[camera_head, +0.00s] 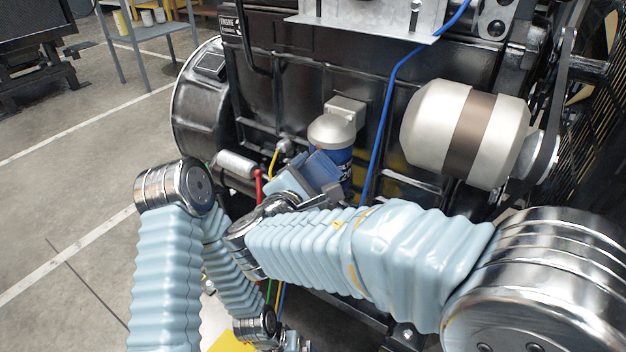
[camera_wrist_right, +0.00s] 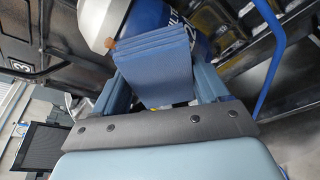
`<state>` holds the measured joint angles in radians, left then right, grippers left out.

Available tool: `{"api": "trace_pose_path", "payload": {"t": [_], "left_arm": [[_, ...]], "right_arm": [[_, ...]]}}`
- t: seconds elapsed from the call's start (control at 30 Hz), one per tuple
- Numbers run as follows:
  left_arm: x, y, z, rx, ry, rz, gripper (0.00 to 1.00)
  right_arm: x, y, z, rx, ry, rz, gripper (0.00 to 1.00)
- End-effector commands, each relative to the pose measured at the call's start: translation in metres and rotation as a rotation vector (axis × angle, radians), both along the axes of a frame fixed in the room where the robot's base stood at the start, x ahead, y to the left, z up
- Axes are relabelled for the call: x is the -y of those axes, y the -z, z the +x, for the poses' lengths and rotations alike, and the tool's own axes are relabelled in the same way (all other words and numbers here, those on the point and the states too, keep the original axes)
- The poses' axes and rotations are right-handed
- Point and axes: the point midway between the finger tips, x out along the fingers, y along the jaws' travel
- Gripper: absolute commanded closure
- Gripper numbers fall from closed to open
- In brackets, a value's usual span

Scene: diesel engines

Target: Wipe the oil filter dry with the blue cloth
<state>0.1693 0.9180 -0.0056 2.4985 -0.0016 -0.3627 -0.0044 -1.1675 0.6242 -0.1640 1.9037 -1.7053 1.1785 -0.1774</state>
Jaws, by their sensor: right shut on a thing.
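The oil filter (camera_head: 346,160) is a dark blue canister with white lettering, hanging under a silver filter head (camera_head: 332,131) on the engine's side. It also shows in the right wrist view (camera_wrist_right: 203,48), partly hidden behind the cloth. My right gripper (camera_head: 312,178) is shut on the folded blue cloth (camera_head: 323,169), at the filter's lower left. In the right wrist view the cloth (camera_wrist_right: 157,70) stands up between both fingers and overlaps the filter; I cannot tell whether they touch. My left arm folds down at the lower left, and its fingers are not visible.
The black engine (camera_head: 300,90) fills the middle. A silver cylinder with a brown band (camera_head: 468,130) juts out to the right. A blue hose (camera_head: 381,130) runs down beside the filter; red and yellow hoses are at its left. Open floor lies at left.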

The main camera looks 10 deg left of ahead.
Motion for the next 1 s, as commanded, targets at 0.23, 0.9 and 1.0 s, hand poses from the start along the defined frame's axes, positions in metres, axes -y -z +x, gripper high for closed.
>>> {"api": "trace_pose_path", "payload": {"t": [0.23, 0.9, 1.0], "left_arm": [[0.0, -0.008, 0.0, 0.0, 0.0, 0.0, 0.0], [0.0, 0.005, 0.0, 0.0, 0.0, 0.0, 0.0], [0.0, 0.008, 0.0, 0.0, 0.0, 0.0, 0.0]], "right_arm": [[0.002, -0.01, 0.002, -0.003, 0.005, -0.003, 0.75], [0.003, -0.005, 0.003, 0.005, 0.007, 0.002, 0.74], [0.003, -0.001, 0.003, 0.004, 0.007, 0.001, 0.74]]}}
